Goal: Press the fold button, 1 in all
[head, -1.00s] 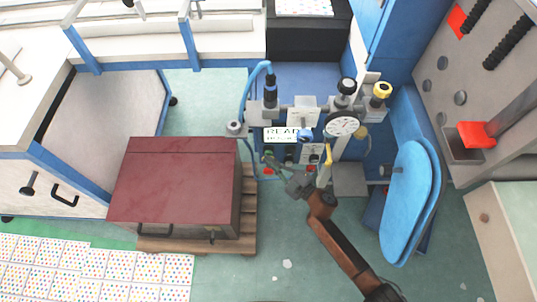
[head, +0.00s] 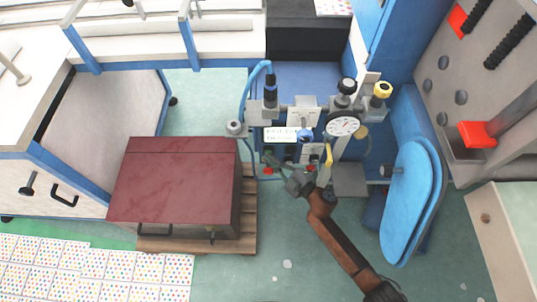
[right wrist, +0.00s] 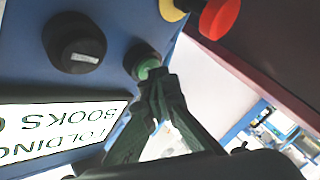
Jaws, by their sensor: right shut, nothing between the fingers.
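The green button (right wrist: 148,67) sits in a dark collar on the blue panel of the machine. My right gripper (right wrist: 158,88) is shut and empty, with its fingertips at the green button's face; whether they touch it I cannot tell. In the head view my right gripper (head: 272,161) reaches the front of the control panel from below right. The display (right wrist: 60,128) shows upside down in the right wrist view, with the words FOLDING and BOOKS. The same display (head: 280,134) is too small to read in the head view. My left gripper is not in view.
A black knob (right wrist: 75,42) and a red button (right wrist: 219,18) with a yellow ring are close to my right gripper. A dial gauge (head: 342,125) stands above right of it. A dark red box (head: 175,180) on a pallet stands to the left. Floor in front is clear.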

